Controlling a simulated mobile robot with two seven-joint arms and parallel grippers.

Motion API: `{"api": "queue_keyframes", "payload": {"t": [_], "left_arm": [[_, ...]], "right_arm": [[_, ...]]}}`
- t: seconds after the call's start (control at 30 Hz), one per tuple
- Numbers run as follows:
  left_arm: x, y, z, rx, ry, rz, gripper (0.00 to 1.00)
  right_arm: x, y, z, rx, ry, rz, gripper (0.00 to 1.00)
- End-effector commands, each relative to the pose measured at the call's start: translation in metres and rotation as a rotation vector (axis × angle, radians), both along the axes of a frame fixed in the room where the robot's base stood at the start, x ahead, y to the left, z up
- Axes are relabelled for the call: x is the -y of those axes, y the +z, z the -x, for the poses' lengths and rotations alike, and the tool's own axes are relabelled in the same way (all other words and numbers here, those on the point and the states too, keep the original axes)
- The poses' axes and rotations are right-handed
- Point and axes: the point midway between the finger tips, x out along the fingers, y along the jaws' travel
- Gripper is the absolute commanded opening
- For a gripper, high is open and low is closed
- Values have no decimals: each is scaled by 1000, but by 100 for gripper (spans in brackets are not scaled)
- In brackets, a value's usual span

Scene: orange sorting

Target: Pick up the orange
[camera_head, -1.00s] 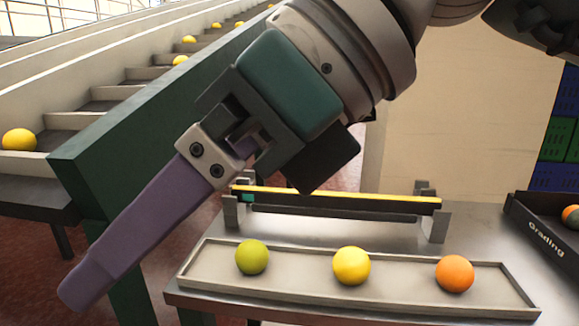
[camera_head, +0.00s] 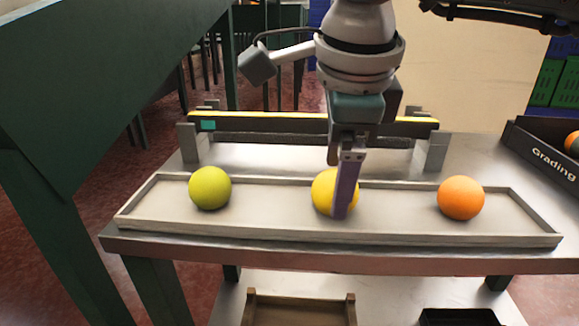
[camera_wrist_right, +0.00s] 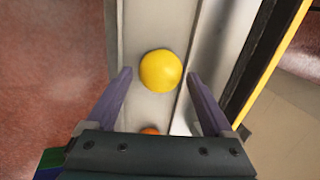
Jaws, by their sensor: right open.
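The orange (camera_head: 461,198) rests at the right end of a shallow tray (camera_head: 275,226) on the metal table. A yellow fruit (camera_head: 323,190) sits mid-tray and a green one (camera_head: 210,188) at the left. My right gripper (camera_head: 346,200) points down in front of the yellow fruit, covering part of it, left of the orange. In the right wrist view, my right gripper (camera_wrist_right: 158,76) is open and empty, with the yellow fruit (camera_wrist_right: 160,71) ahead between its purple fingers. The orange (camera_wrist_right: 150,131) shows there only partly, behind the gripper body. My left gripper is not in view.
A low rail with a yellow top strip (camera_head: 270,115) stands behind the tray. A black "Grading" crate (camera_head: 545,150) holding fruit is at the right. A green conveyor frame (camera_head: 80,90) rises at the left. The tray is clear between the fruits.

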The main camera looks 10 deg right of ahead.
Motion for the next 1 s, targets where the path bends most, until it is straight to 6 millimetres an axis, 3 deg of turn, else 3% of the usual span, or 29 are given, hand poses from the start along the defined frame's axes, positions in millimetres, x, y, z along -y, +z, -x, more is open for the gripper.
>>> {"api": "queue_keyframes", "payload": {"t": [0.13,0.4,1.0], "left_arm": [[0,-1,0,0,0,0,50],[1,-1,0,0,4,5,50],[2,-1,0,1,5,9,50]], "right_arm": [[1,-18,-5,-1,0,-1,87],[1,-20,-6,-1,0,-1,85],[1,-20,-6,0,1,-2,18]]}}
